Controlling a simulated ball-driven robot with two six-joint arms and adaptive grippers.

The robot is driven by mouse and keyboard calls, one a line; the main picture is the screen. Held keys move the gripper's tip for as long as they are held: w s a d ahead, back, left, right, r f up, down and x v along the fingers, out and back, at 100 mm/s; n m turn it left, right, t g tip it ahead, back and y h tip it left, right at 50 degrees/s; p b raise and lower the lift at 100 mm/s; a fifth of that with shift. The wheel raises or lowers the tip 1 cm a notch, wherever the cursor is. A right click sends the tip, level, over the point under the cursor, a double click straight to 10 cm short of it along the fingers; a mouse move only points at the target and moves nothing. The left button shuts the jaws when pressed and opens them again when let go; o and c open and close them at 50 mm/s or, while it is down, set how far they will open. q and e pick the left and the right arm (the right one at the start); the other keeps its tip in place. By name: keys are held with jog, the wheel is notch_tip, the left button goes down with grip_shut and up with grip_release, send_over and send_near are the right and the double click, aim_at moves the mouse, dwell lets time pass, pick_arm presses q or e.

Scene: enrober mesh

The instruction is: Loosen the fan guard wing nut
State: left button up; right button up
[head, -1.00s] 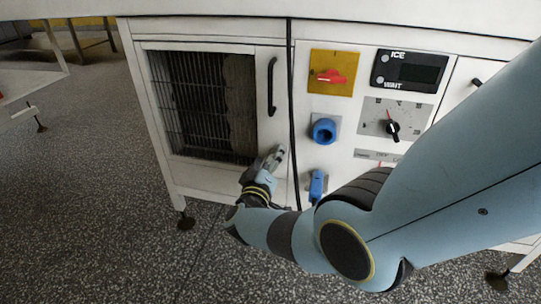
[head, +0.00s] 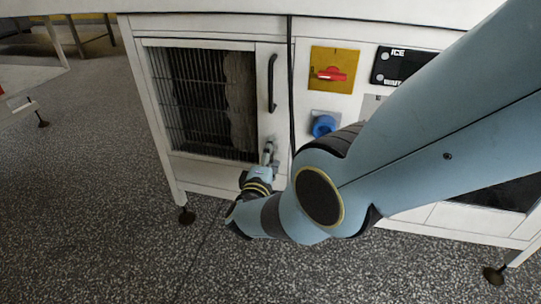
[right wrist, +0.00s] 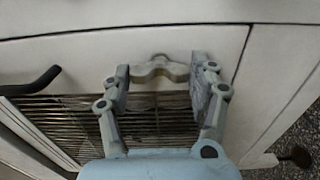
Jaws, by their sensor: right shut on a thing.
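The wing nut (right wrist: 160,69) is a pale metal piece with two wings, on the white panel beside the grille in the right wrist view. In the head view my right gripper (head: 268,153) is at the lower right corner of the fan guard, and I cannot make out the nut there. The fan guard (head: 205,100) is a dark wire grille in a white frame, with a grey fuzzy strip on its right side. It also shows in the right wrist view (right wrist: 150,117). My left gripper is out of view.
A black door handle (head: 271,83) and a black cable (head: 290,80) are just above and right of my gripper. A red switch on a yellow plate (head: 332,72) and a blue socket (head: 323,125) lie further right. The floor in front is clear.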

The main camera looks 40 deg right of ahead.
dwell(0.3)
jog(key=o, duration=1.2)
jog(key=v, duration=0.7)
jog(key=shift+s+a, duration=0.1)
jog(key=shift+a, duration=0.1)
